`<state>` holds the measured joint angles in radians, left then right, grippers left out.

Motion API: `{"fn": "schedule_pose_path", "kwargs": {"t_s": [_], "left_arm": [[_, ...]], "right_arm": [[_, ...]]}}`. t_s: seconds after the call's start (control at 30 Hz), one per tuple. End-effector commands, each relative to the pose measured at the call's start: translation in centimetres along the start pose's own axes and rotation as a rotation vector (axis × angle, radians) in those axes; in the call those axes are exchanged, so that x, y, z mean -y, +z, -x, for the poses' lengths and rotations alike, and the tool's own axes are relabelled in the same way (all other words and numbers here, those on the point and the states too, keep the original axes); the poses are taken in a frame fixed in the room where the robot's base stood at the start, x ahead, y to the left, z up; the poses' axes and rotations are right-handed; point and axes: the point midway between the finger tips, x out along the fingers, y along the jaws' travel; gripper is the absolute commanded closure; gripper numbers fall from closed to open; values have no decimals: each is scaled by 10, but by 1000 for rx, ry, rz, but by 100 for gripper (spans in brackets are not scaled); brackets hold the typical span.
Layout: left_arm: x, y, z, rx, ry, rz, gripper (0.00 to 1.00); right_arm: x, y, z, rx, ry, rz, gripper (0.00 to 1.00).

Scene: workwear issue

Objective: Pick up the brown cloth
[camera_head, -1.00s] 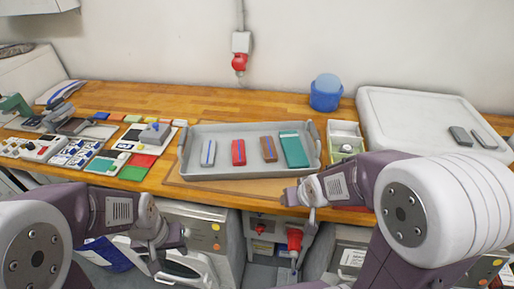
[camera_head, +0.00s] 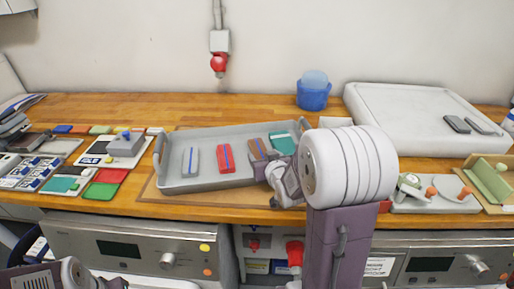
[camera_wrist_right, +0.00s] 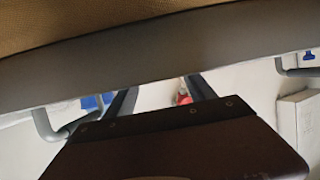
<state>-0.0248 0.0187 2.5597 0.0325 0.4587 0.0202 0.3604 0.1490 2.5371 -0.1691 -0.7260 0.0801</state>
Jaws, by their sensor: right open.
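The brown cloth (camera_head: 257,148) is a folded strip with a blue stripe, lying in the grey tray (camera_head: 170,181) between the red cloth (camera_head: 226,157) and the teal cloth (camera_head: 283,143). My right gripper (camera_head: 266,170) is at the tray's near right side, close to the brown cloth's near end, which it partly covers. In the right wrist view its two dark fingers (camera_wrist_right: 162,92) stand apart with nothing visible between them. A brown textured surface fills the top there; I cannot tell what it is. My left gripper (camera_head: 112,284) is cut off by the bottom edge.
A grey cloth (camera_head: 190,160) lies left in the tray. A blue container (camera_head: 313,95) and a large white lid-like board (camera_head: 400,115) stand behind right. Boxes and coloured cards (camera_head: 105,182) crowd the left. Wooden worktop (camera_head: 170,108) behind the tray is clear.

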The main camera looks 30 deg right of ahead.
Motion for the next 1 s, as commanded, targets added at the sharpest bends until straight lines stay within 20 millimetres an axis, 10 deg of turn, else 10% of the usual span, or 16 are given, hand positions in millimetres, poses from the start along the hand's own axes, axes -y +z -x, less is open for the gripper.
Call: {"fn": "schedule_pose_path", "kwargs": {"t_s": [0.8,1.0], "left_arm": [[0,0,-3,1,0,0,57],[0,0,-3,1,0,0,57]], "right_arm": [[0,-4,-71,-1,-1,0,36],[0,-4,-71,-1,-1,0,87]]}}
